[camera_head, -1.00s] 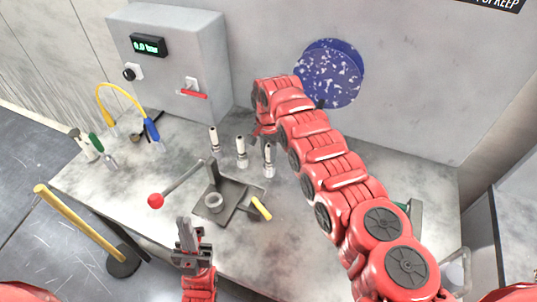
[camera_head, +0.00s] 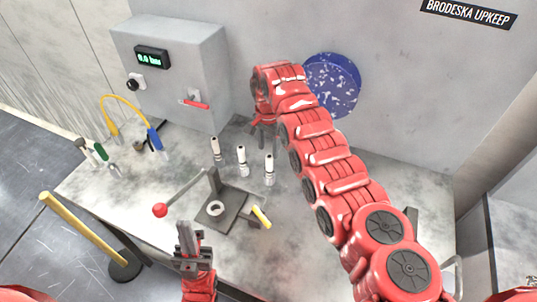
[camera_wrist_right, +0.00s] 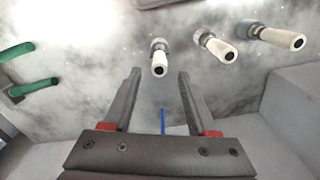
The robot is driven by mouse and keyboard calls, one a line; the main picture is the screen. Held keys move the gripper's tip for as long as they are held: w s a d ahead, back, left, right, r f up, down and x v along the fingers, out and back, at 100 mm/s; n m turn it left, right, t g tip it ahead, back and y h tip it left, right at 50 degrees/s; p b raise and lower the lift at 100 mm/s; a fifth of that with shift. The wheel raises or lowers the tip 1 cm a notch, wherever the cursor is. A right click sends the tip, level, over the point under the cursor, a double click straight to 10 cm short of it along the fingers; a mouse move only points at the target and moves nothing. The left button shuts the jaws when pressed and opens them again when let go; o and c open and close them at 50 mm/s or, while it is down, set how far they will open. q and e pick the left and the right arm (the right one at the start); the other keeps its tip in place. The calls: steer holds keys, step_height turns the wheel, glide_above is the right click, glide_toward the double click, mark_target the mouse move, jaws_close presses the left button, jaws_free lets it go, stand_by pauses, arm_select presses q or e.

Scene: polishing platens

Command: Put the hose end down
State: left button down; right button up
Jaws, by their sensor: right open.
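A yellow hose (camera_head: 122,99) arches over the back left of the bench. It has a yellow end and a blue end (camera_head: 154,139), both low at the bench. Three white-tipped fittings (camera_head: 242,160) stand on the bench in the middle. My right gripper (camera_head: 263,130) is behind them, partly hidden by its arm. In the right wrist view it is open (camera_wrist_right: 158,85), with nothing gripped between its fingers, and the fittings (camera_wrist_right: 215,46) show beyond the tips. My left gripper (camera_head: 188,235) points up at the front of the bench. Its finger gap is unclear.
A grey box with a display (camera_head: 172,65) stands at the back left. A dark fixture (camera_head: 222,210) with a red-knobbed lever (camera_head: 160,210) sits mid-bench. Green-handled tools (camera_head: 101,153) lie left. A blue speckled disc (camera_head: 332,85) is on the wall. A yellow barrier (camera_head: 80,225) stands front left.

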steer(key=shift+r, duration=2)
